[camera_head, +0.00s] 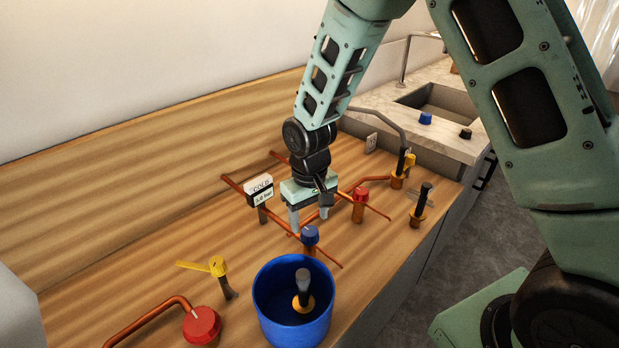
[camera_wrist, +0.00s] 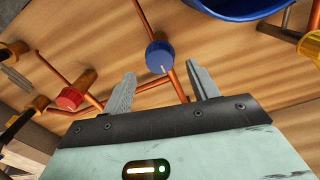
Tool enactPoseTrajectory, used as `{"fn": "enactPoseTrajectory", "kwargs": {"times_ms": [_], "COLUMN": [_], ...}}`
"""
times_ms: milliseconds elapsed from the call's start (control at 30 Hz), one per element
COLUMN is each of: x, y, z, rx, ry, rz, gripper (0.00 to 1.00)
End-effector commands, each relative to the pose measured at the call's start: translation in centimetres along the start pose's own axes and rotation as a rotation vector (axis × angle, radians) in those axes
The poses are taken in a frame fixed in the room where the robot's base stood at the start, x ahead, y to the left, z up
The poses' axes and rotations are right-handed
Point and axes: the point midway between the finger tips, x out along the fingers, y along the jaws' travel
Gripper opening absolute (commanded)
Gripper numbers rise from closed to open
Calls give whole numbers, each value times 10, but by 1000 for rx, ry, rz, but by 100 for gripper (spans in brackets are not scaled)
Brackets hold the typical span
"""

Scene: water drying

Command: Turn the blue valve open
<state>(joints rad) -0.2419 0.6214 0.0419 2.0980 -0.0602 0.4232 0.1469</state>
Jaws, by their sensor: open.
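The blue valve (camera_head: 309,237) is a small round knob on a copper pipe, standing just behind the blue bucket in the head view. My gripper (camera_head: 308,222) points down over the pipes, close behind the valve. Its fingers are apart with nothing between them. In the wrist view the blue valve (camera_wrist: 160,57) lies between and slightly beyond the fingertips of my gripper (camera_wrist: 160,80). A white line marks the knob's face. I cannot see the fingers touching the knob.
The blue bucket (camera_head: 262,312) sits in front. A sink (camera_head: 440,102) is at the back right.

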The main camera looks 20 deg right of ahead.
Motion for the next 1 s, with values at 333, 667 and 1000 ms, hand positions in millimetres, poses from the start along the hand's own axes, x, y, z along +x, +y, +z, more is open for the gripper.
{"fn": "enactPoseTrajectory", "kwargs": {"times_ms": [333,667,1000], "x": [-83,-130,-135], "y": [0,0,0], "z": [-1,0,0], "rx": [1,0,0], "ry": [7,3,1], "rz": [-1,0,0], "gripper": [59,59,59]}}
